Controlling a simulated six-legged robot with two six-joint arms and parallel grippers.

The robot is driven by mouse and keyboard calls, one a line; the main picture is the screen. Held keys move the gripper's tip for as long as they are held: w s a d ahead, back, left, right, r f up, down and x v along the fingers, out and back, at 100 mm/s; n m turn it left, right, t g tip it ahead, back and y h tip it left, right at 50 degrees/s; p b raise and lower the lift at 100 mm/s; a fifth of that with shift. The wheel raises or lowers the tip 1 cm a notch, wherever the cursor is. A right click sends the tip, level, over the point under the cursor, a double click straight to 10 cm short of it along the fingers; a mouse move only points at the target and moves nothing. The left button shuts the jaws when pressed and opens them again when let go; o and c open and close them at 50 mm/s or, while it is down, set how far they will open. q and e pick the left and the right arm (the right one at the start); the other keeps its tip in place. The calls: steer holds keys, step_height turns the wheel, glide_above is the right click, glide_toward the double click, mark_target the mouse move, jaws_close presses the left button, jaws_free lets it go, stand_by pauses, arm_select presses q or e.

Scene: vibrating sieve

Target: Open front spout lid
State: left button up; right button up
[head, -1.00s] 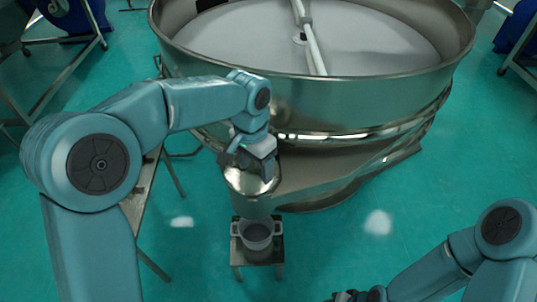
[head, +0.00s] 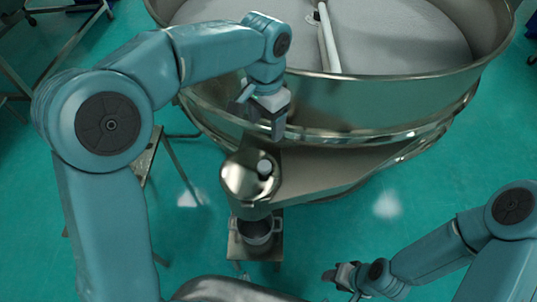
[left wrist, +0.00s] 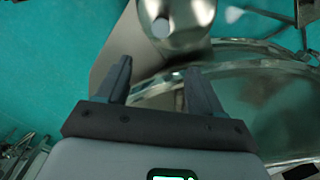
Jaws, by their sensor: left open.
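The front spout lid (head: 243,182) is a round shiny metal cap with a small pale knob (head: 264,167), lying on the spout at the front of the sieve (head: 395,105). It looks closed. In the left wrist view the lid (left wrist: 190,22) and knob (left wrist: 161,28) are at the top, beyond my fingertips. My left gripper (head: 261,114) is open and empty, above and behind the lid, near the sieve's rim; its spread fingers show in the left wrist view (left wrist: 158,68). My right gripper (head: 342,277) is low at the right, away from the lid; its jaw state is unclear.
A metal pot (head: 256,233) stands on a small stool (head: 262,251) below the spout. The large sieve holds pale material and fills the upper right. A metal table (head: 146,160) stands partly behind my left arm. Green floor is free right of the spout.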

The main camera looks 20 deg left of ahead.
mark_target(265, 165)
arm_select(q)
steer(key=f, duration=1.6)
steer(key=shift+s+a, duration=0.2)
steer(key=shift+s, duration=0.1)
jaws_close()
